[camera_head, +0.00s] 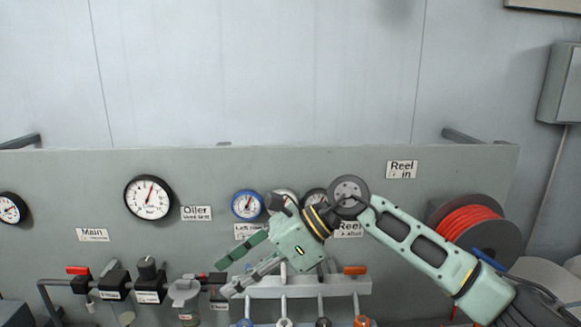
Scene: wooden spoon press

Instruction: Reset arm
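My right arm (419,244) comes in from the right, pale green, and bends down to the left in front of the panel. My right gripper (223,278) points down and left. Its two fingers are spread apart with nothing between them, so it is open and empty. It is in front of the pipe fittings and the manifold; I cannot tell how far from them it is. My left arm and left gripper are not in view.
A grey panel (80,180) carries several gauges, including a white one (148,197) and a blue one (247,204). A manifold (345,286) with several hoses, black valves (150,280) and a red hose reel (467,222) stand out from it.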

